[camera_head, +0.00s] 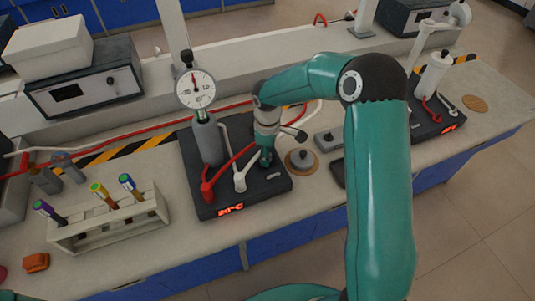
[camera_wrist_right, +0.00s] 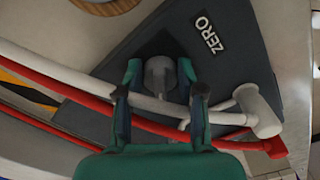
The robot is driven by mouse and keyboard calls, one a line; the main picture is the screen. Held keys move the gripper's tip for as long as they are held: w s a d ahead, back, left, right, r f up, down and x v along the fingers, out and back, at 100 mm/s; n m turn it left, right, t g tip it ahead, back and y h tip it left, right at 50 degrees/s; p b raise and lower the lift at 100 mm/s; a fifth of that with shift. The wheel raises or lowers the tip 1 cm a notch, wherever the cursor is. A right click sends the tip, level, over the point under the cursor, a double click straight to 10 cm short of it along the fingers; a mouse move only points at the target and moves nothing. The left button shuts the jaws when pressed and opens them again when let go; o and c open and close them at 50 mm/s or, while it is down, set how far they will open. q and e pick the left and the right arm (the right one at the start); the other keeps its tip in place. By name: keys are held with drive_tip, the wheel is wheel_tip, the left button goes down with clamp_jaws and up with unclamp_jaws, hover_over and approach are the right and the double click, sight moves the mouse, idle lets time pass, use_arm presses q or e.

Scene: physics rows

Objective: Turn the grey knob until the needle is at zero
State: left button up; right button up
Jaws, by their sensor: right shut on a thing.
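The grey knob (camera_wrist_right: 160,74) sits on the dark base plate (camera_wrist_right: 235,75), beside a label reading ZERO (camera_wrist_right: 210,38). My right gripper (camera_wrist_right: 159,84) is shut on the knob, with one finger on each side of it. In the head view my right gripper (camera_head: 265,160) reaches down to the plate and hides the knob. The round white gauge (camera_head: 195,89) stands on a grey cylinder (camera_head: 207,142) at the plate's back left. Its needle points roughly upward; the scale marks are too small to read. My left gripper is not in view.
Red and white hoses (camera_head: 238,160) run over the plate close to my right gripper. A rack (camera_head: 107,222) with several capped tubes stands at the left. A red display (camera_head: 231,209) is on the front edge.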

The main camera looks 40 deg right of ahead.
drive_tip(key=shift+w+n, duration=0.1)
drive_tip(key=shift+n, duration=0.2)
drive_tip(key=o, duration=1.1)
drive_tip(key=shift+o, duration=0.2)
wheel_tip(320, 180, up, 12)
idle(0.4)
